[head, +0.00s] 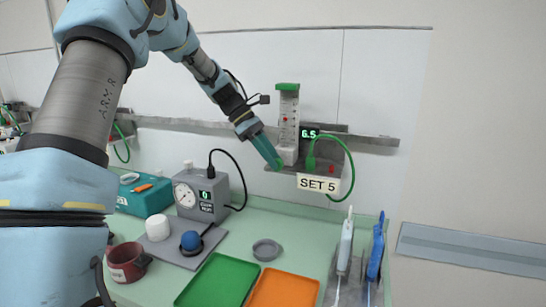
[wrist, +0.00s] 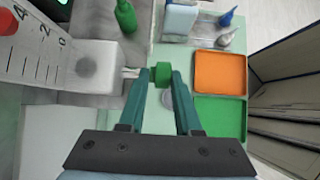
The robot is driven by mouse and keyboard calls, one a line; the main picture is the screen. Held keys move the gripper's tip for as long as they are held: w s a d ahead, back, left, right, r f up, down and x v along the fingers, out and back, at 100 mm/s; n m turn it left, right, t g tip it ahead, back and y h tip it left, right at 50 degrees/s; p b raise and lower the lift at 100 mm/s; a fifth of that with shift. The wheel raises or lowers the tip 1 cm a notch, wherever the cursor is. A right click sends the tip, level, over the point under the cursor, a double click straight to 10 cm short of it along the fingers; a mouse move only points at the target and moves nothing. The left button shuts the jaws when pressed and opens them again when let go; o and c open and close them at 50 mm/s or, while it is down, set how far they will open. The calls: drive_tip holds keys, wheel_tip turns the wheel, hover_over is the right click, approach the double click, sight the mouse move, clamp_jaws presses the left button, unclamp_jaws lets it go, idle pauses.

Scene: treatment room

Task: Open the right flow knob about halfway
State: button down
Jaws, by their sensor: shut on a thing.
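The right flowmeter (head: 288,125) is a white upright tube unit with a green top, mounted on the grey wall rail. In the wrist view its white body (wrist: 98,68) and printed scale show at the left. Its green flow knob (wrist: 163,72) sits at the end of a short pale stem. My gripper (wrist: 162,76) has its teal fingers shut on the knob, one on each side. In the head view my gripper (head: 276,163) reaches the flowmeter's lower left side and the knob is mostly hidden. The display (head: 309,134) reads 6.5. A sign (head: 318,184) says SET 5.
A green outlet fitting (head: 311,162) with a green hose (head: 351,178) is right of the flowmeter. Below are a grey gauge box (head: 200,196), a green tray (head: 219,281), an orange tray (head: 283,289) and blue and white handpieces. Another hose unit is at far left.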

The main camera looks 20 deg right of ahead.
drive_tip(key=shift+s+a+f, duration=0.15)
drive_tip(key=shift+f, duration=0.05)
drive_tip(key=c, duration=0.7)
unclamp_jaws()
drive_tip(key=shift+r, duration=0.15)
drive_tip(key=b+v, duration=0.3)
drive_tip(key=v, duration=0.7)
drive_tip(key=shift+w+a+r, duration=0.15)
drive_tip(key=shift+w+r, duration=0.1)
